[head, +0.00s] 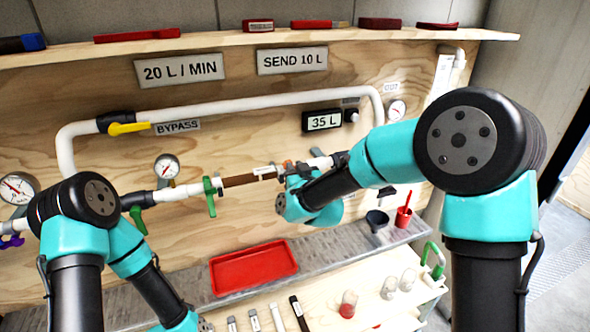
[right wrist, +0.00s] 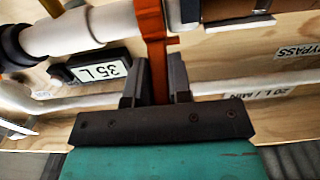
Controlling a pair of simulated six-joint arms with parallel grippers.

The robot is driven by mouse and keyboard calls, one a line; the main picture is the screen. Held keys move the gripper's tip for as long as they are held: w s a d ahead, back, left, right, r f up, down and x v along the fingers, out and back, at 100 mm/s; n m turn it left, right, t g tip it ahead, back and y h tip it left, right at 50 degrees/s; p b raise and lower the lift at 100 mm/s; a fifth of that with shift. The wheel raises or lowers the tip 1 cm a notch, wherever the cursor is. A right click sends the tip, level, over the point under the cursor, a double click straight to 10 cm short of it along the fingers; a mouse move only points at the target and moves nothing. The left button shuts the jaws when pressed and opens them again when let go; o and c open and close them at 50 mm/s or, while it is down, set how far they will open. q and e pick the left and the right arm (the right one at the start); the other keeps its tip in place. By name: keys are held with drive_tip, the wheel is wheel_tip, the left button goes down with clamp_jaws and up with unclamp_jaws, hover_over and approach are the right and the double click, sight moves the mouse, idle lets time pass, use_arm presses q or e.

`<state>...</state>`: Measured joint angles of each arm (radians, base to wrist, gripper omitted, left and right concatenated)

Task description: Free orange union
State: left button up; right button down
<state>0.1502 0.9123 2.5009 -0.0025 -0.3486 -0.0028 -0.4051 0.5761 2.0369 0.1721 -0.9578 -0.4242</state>
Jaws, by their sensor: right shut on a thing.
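The orange union (head: 289,166) sits on the pipe run at the right end of the brown filter section (head: 240,180). In the right wrist view, its orange lever (right wrist: 157,55) stands across the white pipe. My right gripper (head: 297,178) is at the union. In the right wrist view, my right gripper (right wrist: 156,80) has its two dark fingers on either side of the orange lever, shut on it. My arm hides part of the union in the head view. My left arm reaches down to the bottom edge, and its gripper is out of the picture.
A green valve handle (head: 209,196) is left of the filter section. A yellow bypass lever (head: 129,128) is on the upper pipe. A red tray (head: 253,270) lies on the grey ledge. Jars (head: 348,303) and small tools (head: 299,313) stand on the bench below.

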drive_tip(key=shift+f, duration=0.1)
drive_tip(key=shift+s+d+f+t+y, duration=0.1)
drive_tip(key=shift+s+f+t+y, duration=0.15)
drive_tip(key=shift+f+t, duration=0.6)
drive_tip(key=shift+s+f+t+y, duration=0.1)
drive_tip(key=shift+f+t+y, duration=0.25)
drive_tip(key=shift+t, duration=1)
drive_tip(key=shift+s+d+f+t+y, duration=0.1)
drive_tip(key=shift+s+f+t+y, duration=0.15)
drive_tip(key=shift+f+t, duration=0.6)
drive_tip(key=shift+r+t, duration=0.3)
drive_tip(key=shift+t, duration=0.05)
drive_tip(key=c, duration=1)
unclamp_jaws()
drive_tip(key=shift+c, duration=0.2)
